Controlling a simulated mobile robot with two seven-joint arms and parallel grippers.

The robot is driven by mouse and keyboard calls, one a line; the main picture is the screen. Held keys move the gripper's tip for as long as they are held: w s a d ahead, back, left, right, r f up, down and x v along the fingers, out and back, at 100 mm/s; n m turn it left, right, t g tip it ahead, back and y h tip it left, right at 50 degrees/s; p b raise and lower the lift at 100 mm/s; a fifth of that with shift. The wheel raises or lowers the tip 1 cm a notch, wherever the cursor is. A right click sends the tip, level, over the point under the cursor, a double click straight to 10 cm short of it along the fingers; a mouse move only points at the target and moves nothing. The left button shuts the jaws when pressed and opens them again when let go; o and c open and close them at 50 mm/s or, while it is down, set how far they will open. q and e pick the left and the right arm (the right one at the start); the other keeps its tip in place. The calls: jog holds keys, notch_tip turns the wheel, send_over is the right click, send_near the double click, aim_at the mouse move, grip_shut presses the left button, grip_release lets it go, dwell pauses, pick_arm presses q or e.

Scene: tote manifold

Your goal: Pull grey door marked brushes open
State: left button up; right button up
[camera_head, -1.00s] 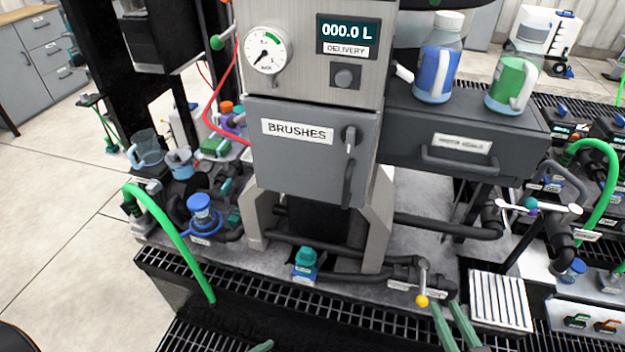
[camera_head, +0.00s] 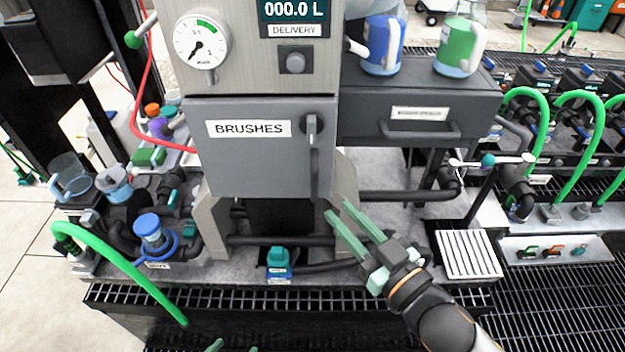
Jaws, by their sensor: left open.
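The grey door marked BRUSHES (camera_head: 255,165) is on the front of the metal cabinet and looks shut. A dark round latch (camera_head: 312,124) sits at its upper right, with a vertical bar handle (camera_head: 315,172) below it. My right gripper (camera_head: 338,207) has two green fingers standing apart with nothing between them. Its fingertips are just below and right of the door's handle in the picture, apparently not touching it. Only the green fingertips of my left gripper (camera_head: 232,347) show at the bottom edge, apart and well below the door; the rest is out of frame.
A dark drawer (camera_head: 425,140) with two bottles on top is right of the door. A gauge (camera_head: 201,42) and display (camera_head: 293,15) are above. Black pipes (camera_head: 400,196) and a teal-capped valve (camera_head: 278,262) lie below. A green hose (camera_head: 120,275) arches at lower left.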

aim_at(317, 187)
jog(key=p+x, duration=0.1)
jog(key=x, duration=0.8)
jog(key=shift+a, duration=0.1)
grip_shut()
dwell(1.2)
